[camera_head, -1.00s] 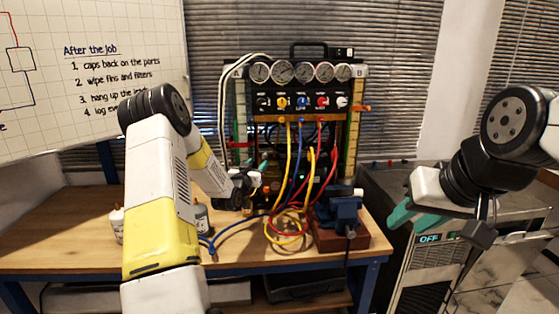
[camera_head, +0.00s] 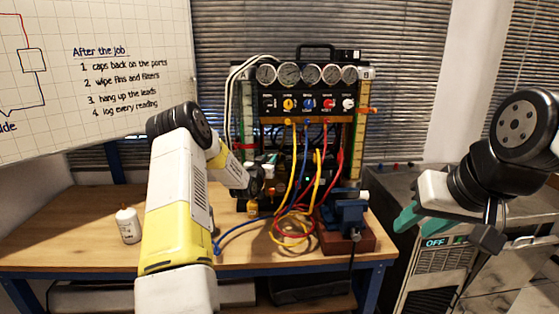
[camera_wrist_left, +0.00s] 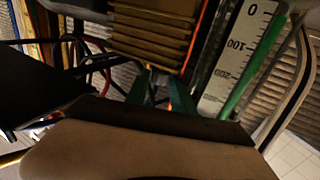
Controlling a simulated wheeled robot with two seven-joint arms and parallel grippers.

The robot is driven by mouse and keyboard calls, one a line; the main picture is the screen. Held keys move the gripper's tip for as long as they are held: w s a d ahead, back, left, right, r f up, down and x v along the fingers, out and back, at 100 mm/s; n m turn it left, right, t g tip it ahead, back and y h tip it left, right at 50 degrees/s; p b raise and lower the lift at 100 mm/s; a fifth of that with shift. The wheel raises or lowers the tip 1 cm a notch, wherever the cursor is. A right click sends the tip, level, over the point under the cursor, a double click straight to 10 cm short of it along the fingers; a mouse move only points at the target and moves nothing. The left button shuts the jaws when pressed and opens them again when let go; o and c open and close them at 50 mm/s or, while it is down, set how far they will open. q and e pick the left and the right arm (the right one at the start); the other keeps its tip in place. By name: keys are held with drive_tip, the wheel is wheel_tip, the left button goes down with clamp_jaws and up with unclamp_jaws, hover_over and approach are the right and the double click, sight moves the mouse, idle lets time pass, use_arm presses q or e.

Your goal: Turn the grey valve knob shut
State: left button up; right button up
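The panel (camera_head: 268,115) of the gauge rig carries a row of knobs: yellow, blue, red, a pale white or grey one (camera_head: 348,104), and a dark spot at the left end. I cannot tell for sure which is the grey valve knob. My left gripper (camera_head: 270,160) is in front of the rig's lower left part, below the knobs. Its green fingers (camera_wrist_left: 162,78) stand apart in the left wrist view, with nothing clearly held. My right gripper (camera_head: 420,214) hangs at the right beside the table, its teal fingers apart and empty.
Yellow, blue and red hoses (camera_head: 290,225) loop in front of the rig. A blue vise (camera_head: 348,212) stands on the table's right. A white bottle (camera_head: 128,226) stands left of my left arm. A ribbed brown block (camera_wrist_left: 150,35) and a scale (camera_wrist_left: 235,60) are close to the left fingers.

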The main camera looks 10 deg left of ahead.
use_arm(q)
clamp_jaws()
drive_tip(key=shift+a+h, duration=0.1)
drive_tip(key=shift+h, duration=0.2)
drive_tip(key=m+h, duration=0.1)
drive_tip(key=m+g+h, duration=0.1)
drive_tip(key=h, duration=0.1)
drive_tip(key=shift+a+m+h, duration=0.3)
drive_tip(key=shift+a+m, duration=0.05)
drive_tip(key=shift+m, duration=0.05)
drive_tip(key=shift+w+a+m+g+h, duration=0.15)
drive_tip(key=shift+m+g+h, duration=0.7)
drive_tip(key=shift+m+h, duration=0.5)
drive_tip(key=shift+w+a+m+g+h, duration=0.15)
drive_tip(key=shift+m+g+h, duration=0.75)
drive_tip(key=shift+h, duration=0.75)
drive_tip(key=o, duration=0.5)
unclamp_jaws()
